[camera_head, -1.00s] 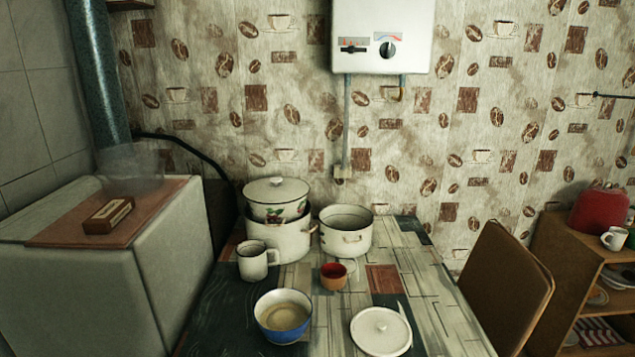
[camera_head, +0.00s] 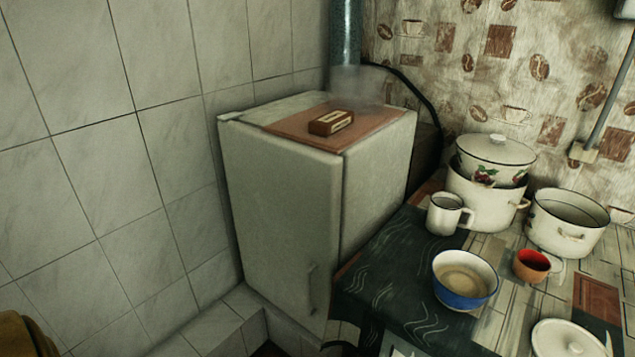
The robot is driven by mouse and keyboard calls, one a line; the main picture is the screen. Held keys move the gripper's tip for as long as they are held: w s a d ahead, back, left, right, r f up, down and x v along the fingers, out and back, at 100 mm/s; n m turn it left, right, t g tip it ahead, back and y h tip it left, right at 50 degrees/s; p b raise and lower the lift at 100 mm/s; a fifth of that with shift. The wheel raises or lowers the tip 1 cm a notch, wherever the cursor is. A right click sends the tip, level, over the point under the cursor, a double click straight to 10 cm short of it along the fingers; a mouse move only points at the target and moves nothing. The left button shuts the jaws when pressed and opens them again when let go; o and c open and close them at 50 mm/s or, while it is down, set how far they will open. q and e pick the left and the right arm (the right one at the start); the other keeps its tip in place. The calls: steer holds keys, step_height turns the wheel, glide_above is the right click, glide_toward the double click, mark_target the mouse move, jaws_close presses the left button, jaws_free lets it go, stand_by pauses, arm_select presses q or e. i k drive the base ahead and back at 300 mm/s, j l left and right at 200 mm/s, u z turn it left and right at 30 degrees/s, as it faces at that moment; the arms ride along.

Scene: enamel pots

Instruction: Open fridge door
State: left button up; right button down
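The fridge (camera_head: 375,185) is a low, off-white box in the corner between the tiled wall and the table. Its door (camera_head: 280,225) faces me to the left and looks shut, with no gap visible along its edge. A vertical handle (camera_head: 312,289) sits low on the door near its right edge. A brown cloth or board with a small box (camera_head: 331,122) lies on the fridge top. Neither of my grippers shows in the view, so I cannot see whether they are open or shut.
The table (camera_head: 400,290) stands close to the fridge's right side. It holds a white mug (camera_head: 448,213), a blue bowl (camera_head: 465,279), a red cup (camera_head: 532,264) and pots (camera_head: 567,219). A tiled ledge (camera_head: 215,325) runs along the left wall.

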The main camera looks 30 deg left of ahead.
mark_target(284, 196)
steer(key=u, duration=1.35)
